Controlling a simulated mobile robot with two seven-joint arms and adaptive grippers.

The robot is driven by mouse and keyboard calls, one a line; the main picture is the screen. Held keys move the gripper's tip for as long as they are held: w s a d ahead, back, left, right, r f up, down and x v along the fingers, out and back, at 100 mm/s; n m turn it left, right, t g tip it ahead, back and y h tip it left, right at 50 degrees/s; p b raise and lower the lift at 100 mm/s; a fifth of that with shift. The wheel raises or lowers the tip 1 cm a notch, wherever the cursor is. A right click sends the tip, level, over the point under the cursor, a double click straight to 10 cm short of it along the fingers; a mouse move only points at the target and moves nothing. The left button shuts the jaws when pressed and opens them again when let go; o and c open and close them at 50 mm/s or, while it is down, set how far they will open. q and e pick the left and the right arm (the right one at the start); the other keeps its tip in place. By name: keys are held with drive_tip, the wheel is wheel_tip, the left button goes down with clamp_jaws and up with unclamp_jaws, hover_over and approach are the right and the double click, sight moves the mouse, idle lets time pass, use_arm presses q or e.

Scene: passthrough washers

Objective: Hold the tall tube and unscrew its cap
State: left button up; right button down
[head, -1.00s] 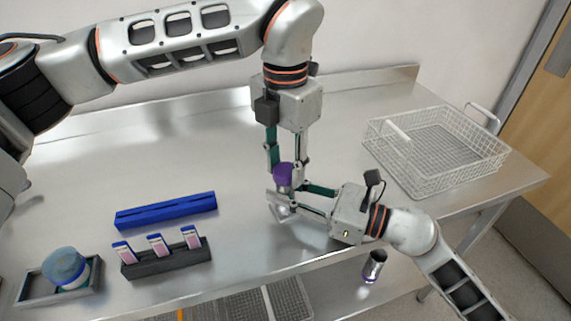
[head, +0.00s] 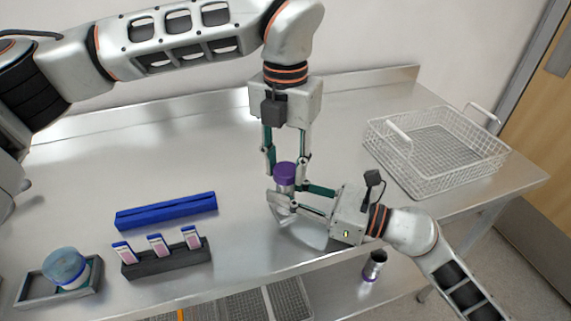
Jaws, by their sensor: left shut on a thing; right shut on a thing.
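The tall tube (head: 285,188) stands upright, with a purple cap (head: 285,172) on its top. Only a short part of its body shows below the cap; the rest is hidden by fingers. My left gripper (head: 286,167) comes straight down from above and is shut on the purple cap. My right gripper (head: 284,203) reaches in from the right and is shut on the tube's body below the cap. The cap sits on the tube; I cannot tell how far its thread is turned.
A wire basket (head: 397,172) stands at the right. A blue rack (head: 166,211) and a dark holder (head: 165,262) with several labelled pieces lie left of the tube. A blue-lidded jar (head: 66,267) sits in a grey tray (head: 22,293).

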sight(286, 169)
use_arm(q)
drive_tip(key=shift+r, duration=1)
drive_tip(key=shift+r, duration=2)
use_arm(e)
drive_tip(key=c, duration=1.6)
unclamp_jaws()
drive_tip(key=shift+c, duration=0.2)
drive_tip(key=shift+d, duration=0.15)
